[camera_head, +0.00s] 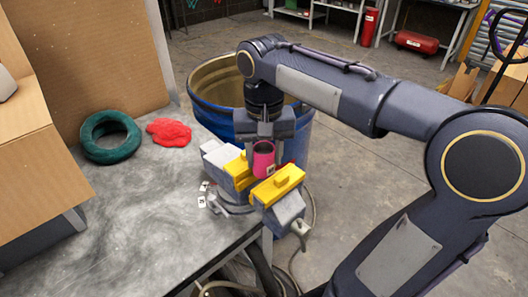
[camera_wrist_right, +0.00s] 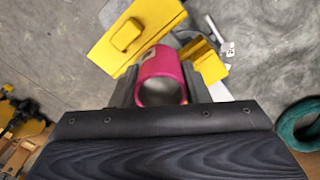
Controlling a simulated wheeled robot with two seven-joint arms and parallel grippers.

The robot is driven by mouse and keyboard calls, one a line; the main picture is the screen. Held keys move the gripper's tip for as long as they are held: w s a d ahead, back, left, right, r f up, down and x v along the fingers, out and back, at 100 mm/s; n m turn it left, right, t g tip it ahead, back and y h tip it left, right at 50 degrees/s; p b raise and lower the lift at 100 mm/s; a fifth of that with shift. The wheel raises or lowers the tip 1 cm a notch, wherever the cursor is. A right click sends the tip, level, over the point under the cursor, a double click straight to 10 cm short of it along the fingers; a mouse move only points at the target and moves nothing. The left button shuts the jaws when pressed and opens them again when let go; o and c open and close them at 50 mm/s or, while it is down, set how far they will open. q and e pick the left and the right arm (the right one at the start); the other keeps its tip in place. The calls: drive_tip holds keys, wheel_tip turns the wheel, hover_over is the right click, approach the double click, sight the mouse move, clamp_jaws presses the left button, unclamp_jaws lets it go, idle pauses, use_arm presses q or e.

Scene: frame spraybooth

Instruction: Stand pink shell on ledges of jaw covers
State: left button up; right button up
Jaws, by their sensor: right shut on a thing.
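The pink shell (camera_head: 264,159) is a short hollow cylinder, open at the top, upright in the head view. My right gripper (camera_head: 264,140) is shut on it from above. The shell also shows in the right wrist view (camera_wrist_right: 160,78), between the fingers (camera_wrist_right: 160,92). Two yellow jaw covers, a near one (camera_head: 277,185) and a far one (camera_head: 240,170), sit on the grey vise (camera_head: 220,155) at the table edge. The shell is at the gap between the covers. I cannot tell whether it touches their ledges. My left gripper is not in view.
A teal ring (camera_head: 110,137) and a red cloth (camera_head: 169,132) lie on the grey table (camera_head: 120,225). A blue barrel (camera_head: 215,108) stands behind the vise. Cardboard (camera_head: 85,50) stands at the back left. A cable (camera_head: 313,215) hangs by the vise.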

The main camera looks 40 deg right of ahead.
drive_tip(key=shift+f+b, duration=0.35)
drive_tip(key=shift+f, duration=0.35)
drive_tip(key=o, duration=1.1)
wheel_tip(320, 180, up, 8)
drive_tip(key=shift+f+p, duration=0.1)
drive_tip(key=shift+p, duration=0.5)
